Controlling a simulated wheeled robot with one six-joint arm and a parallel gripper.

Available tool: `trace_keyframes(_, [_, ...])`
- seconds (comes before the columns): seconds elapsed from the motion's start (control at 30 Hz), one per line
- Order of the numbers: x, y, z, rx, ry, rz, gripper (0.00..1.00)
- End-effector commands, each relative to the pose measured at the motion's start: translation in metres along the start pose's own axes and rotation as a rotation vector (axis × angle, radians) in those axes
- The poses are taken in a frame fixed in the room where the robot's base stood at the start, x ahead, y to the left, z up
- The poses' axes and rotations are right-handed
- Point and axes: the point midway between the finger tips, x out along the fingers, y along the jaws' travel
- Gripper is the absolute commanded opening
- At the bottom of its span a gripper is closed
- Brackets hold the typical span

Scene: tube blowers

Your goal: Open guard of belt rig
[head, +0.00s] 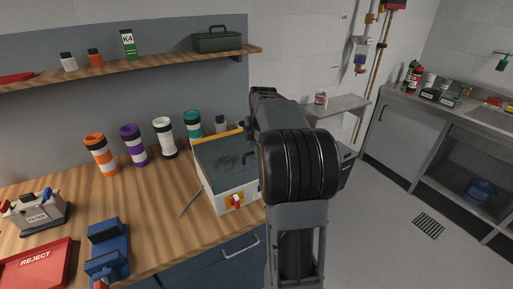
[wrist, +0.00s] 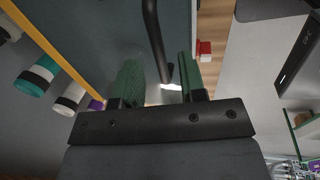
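A gap shows on the left side. In the head view my arm hides the gripper and part of the rig.
Orange, purple, white and teal tubes (head: 163,138) stand behind the rig to the left. A blue fixture (head: 107,245), a filter unit (head: 38,212) and a red reject tray (head: 36,268) are on the bench's left. A shelf (head: 150,65) runs above.

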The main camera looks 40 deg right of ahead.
Motion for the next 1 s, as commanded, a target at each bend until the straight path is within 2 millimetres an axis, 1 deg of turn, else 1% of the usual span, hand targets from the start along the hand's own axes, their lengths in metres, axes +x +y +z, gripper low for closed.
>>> trace_keyframes(0.1, [0.0087, -0.0001, -0.0003, 0.0, 0.001, -0.001, 0.38])
trace_keyframes(0.2, [0.0123, -0.0002, -0.0003, 0.0, 0.001, -0.001, 0.38])
trace_keyframes(0.5, [0.0136, -0.0001, -0.0004, 0.0, 0.0, 0.0, 0.38])
trace_keyframes(0.57, [0.0135, -0.0001, -0.0004, 0.0, 0.0, 0.0, 0.33])
trace_keyframes(0.9, [0.0133, -0.0001, -0.0003, 0.0, 0.0, 0.0, 0.01])
trace_keyframes(1.0, [0.0133, -0.0002, -0.0003, 0.0, 0.0, 0.0, 0.0])
